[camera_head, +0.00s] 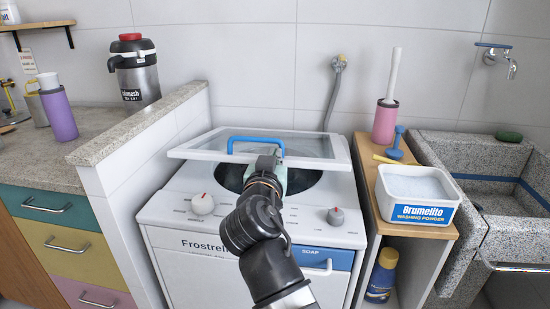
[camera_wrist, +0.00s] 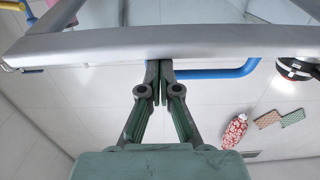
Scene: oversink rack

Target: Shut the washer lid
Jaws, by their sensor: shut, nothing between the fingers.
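The washer (camera_head: 180,215) is white, with a round dark opening in its top. Its lid (camera_head: 310,146), a pale frame with a clear pane, is partly open, its front edge raised above the opening. A blue handle (camera_head: 232,143) is on the lid. My gripper (camera_head: 277,160) is at the lid's front edge, by the right end of the handle. In the wrist view, my gripper (camera_wrist: 159,68) is shut and empty, its tips at the lid frame (camera_wrist: 110,48). The blue handle (camera_wrist: 215,73) shows beside them. Whether the tips touch the lid is unclear.
A low wall (camera_head: 140,122) and counter stand left of the washer. To the right, a wooden shelf unit (camera_head: 440,235) holds a washing powder tub (camera_head: 415,212) and a pink brush holder (camera_head: 385,122). A stone sink (camera_head: 500,195) is farther right.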

